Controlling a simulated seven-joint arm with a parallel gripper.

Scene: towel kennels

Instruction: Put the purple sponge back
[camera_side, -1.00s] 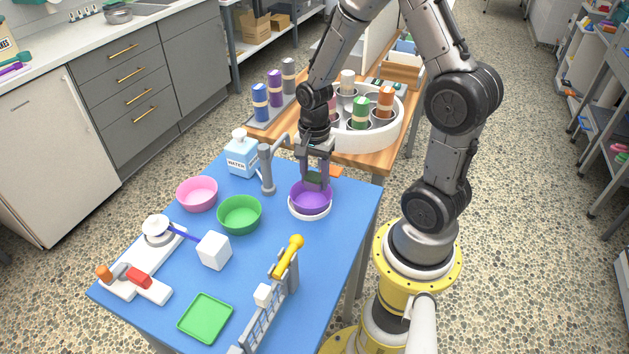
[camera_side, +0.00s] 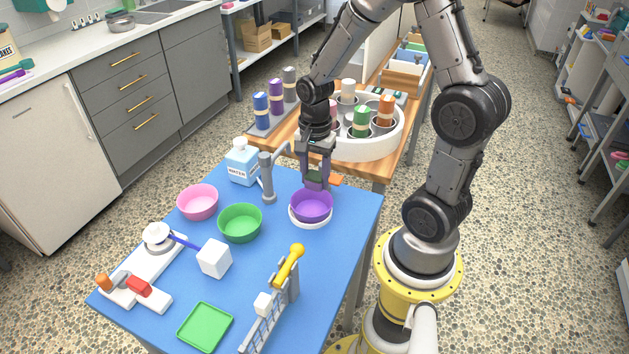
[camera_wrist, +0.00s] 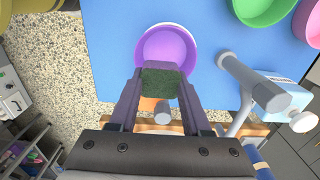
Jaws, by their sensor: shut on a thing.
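My gripper (camera_side: 317,183) is shut on a sponge (camera_wrist: 161,83) whose dark green scrub face shows between the fingers in the wrist view. The purple bowl sits on a white ring-like base (camera_side: 311,223) on the blue table (camera_side: 335,262). It also shows just beyond the sponge in the wrist view (camera_wrist: 168,42).
Green (camera_side: 240,223) and pink (camera_side: 198,202) bowls are further left. A white round holder with cups (camera_side: 375,150) stands behind on a wooden table. Clear blue surface lies right of the purple bowl.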

